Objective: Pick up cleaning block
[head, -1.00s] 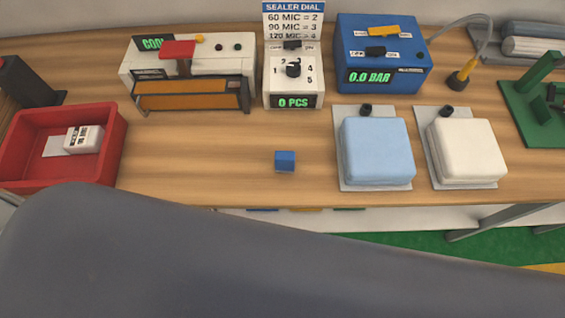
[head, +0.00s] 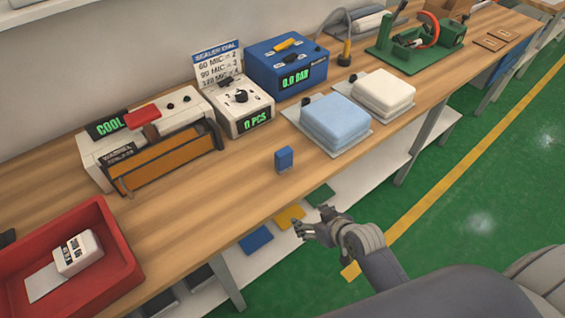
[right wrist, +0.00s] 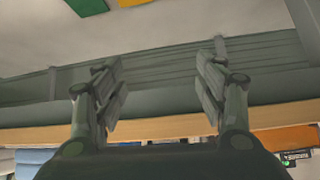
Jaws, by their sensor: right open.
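A small blue block (head: 284,159), which looks like the cleaning block, stands on the wooden bench (head: 235,185) near its front edge, in the head view. My right gripper (head: 305,230) is in front of the bench edge, apart from the block and below and right of it in the picture. In the right wrist view its two fingers (right wrist: 160,85) are spread with nothing between them. The block cannot be made out in the right wrist view. My left gripper is not in view.
A red bin (head: 120,245) with a white labelled box stands left of the block. Behind are a sealer (head: 150,145), a white dial box (head: 243,103) and a blue pressure unit (head: 290,65). A pale blue pad (head: 337,120) lies to the right. Bench around the block is clear.

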